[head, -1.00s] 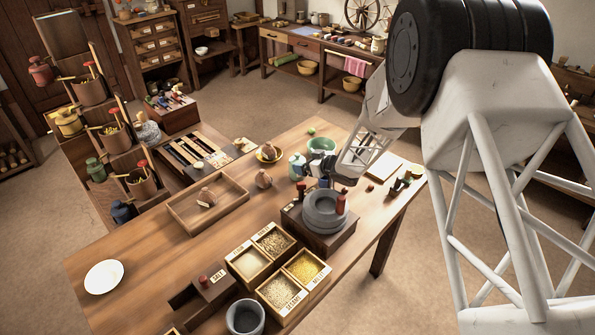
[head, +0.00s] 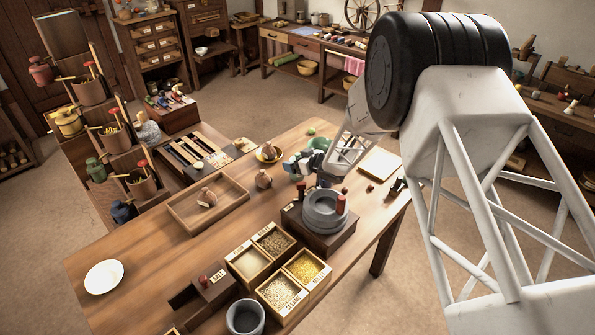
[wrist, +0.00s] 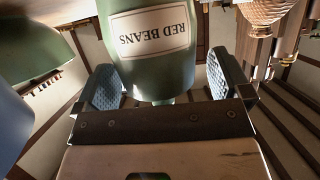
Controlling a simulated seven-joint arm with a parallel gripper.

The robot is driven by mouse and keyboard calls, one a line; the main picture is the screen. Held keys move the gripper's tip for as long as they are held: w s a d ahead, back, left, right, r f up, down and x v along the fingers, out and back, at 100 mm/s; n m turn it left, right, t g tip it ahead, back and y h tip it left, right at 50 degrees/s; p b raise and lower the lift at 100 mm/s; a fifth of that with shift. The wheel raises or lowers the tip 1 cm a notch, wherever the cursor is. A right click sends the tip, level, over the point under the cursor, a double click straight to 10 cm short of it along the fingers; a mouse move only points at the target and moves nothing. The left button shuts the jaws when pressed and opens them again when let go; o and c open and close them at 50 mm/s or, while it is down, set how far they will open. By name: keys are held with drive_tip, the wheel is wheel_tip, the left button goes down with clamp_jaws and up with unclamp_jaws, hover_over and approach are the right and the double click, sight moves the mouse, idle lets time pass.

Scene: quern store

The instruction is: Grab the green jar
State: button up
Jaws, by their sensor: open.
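The green jar (wrist: 150,65), with a label reading "RED BEANS", fills the upper middle of the wrist view, upside down in the picture. My gripper (wrist: 164,88) is open, with one blue-padded finger at each side of the jar. Gaps show beside the jar, and I see no firm grip on it. In the head view my gripper (head: 307,163) is low over the far part of the table, and it mostly hides the jar there.
A green bowl (head: 321,144) stands close behind my gripper. Another green jar (head: 96,170) sits on the left rack. The table's front left is mostly clear.

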idle(0.4)
drive_tip(key=c, duration=1.2)
drive_tip(key=shift+r, duration=0.2)
drive_tip(key=shift+r, duration=4.85)
